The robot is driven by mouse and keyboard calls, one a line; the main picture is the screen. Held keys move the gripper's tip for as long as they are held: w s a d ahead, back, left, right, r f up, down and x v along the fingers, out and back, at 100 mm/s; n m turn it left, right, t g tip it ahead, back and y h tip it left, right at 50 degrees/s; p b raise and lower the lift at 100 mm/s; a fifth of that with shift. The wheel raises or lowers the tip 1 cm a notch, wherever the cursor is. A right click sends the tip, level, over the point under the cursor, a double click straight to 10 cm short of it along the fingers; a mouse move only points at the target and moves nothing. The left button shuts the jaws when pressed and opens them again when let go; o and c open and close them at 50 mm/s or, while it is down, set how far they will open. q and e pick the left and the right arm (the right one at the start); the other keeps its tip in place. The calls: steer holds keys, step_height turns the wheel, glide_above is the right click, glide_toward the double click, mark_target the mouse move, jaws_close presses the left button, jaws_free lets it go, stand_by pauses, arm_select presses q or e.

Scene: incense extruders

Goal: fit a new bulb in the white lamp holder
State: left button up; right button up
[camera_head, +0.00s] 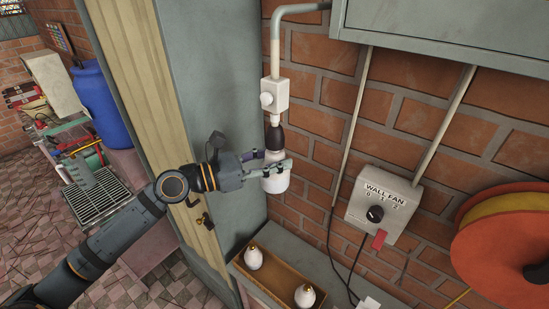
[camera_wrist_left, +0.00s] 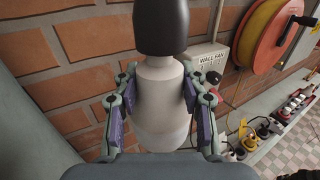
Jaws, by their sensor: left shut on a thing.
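A white box (camera_head: 274,95) hangs on a grey conduit at the wall. Below it a short white neck leads to a dark holder (camera_head: 274,137), which also shows at the top of the wrist view (camera_wrist_left: 161,25). A white bulb (camera_head: 276,184) is directly under the dark holder, upright and in line with it. In the wrist view the bulb's narrow upper part (camera_wrist_left: 158,72) meets the dark rim; the join itself is hidden. My left gripper (camera_head: 272,165) is shut on the bulb, a finger on each side.
A brown tray (camera_head: 272,289) on the ledge below holds two white bulbs with gold caps (camera_head: 253,257) (camera_head: 305,296). A grey wall fan switch box (camera_head: 383,203) and an orange reel (camera_head: 509,246) are to the right. A grey post (camera_head: 215,90) stands close left.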

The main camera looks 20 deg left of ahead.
arm_select(q)
steer(key=shift+r+n+t+y, duration=0.15)
steer(key=shift+n+t+y, duration=0.25)
steer(key=shift+t+y, duration=0.15)
steer(key=o, duration=1.2)
steer(key=shift+s, duration=0.15)
